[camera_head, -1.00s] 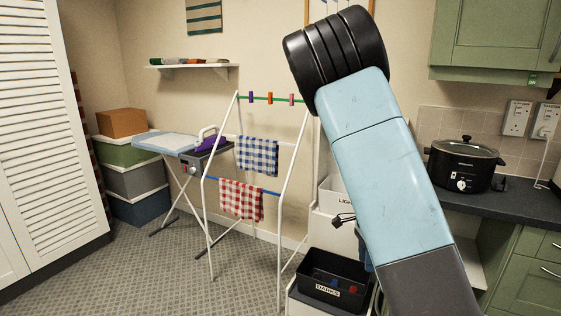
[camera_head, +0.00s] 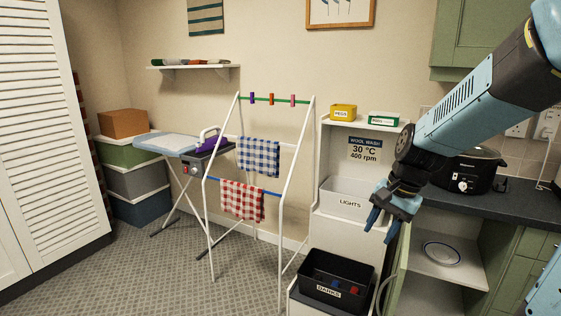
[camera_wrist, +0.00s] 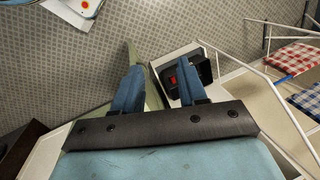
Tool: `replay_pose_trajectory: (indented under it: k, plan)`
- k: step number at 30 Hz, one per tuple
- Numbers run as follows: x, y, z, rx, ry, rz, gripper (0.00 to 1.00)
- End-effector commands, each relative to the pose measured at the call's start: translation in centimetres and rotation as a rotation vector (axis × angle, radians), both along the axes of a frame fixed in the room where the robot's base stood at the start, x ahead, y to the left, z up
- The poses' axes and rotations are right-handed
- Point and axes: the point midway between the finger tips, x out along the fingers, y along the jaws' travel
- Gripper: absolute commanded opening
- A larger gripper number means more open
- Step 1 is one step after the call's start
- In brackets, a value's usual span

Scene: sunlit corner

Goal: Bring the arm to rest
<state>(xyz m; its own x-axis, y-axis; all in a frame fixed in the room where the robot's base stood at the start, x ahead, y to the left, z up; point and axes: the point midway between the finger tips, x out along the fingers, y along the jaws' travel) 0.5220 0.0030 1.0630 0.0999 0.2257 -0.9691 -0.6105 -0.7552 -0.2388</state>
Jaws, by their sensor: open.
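My arm reaches in from the upper right of the head view. My gripper (camera_head: 381,228) hangs at its end, pointing down, in front of the white shelf unit and left of the green cupboard. Its two blue fingers are apart with nothing between them. In the wrist view my gripper (camera_wrist: 160,75) also shows its fingers spread and empty. The open green cupboard door (camera_head: 398,268) is just below the gripper in the head view; I cannot tell how close it is.
The black DARKS bin (camera_head: 314,284) and white LIGHTS bin (camera_head: 345,200) are on the shelf unit. A drying rack (camera_head: 294,170) with checked cloths stands left of it. A slow cooker (camera_head: 468,172) is on the counter (camera_head: 510,208). The carpet at left front is clear.

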Motion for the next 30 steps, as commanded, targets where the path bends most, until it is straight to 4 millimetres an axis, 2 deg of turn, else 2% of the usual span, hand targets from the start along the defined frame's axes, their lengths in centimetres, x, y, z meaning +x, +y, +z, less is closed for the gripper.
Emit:
replay_pose_trajectory:
  k: [3, 15, 24, 30]
  plan:
    - [-1.7, -0.1, 2.3, -0.016, -0.078, 0.092, 0.42]
    - [-8.0, -0.4, 8.3, -0.183, -0.317, 0.388, 0.42]
    - [-12.1, -0.4, 10.8, -0.361, -0.431, 0.552, 0.42]
    - [-13.1, -0.3, 11.2, -0.412, -0.449, 0.591, 0.42]
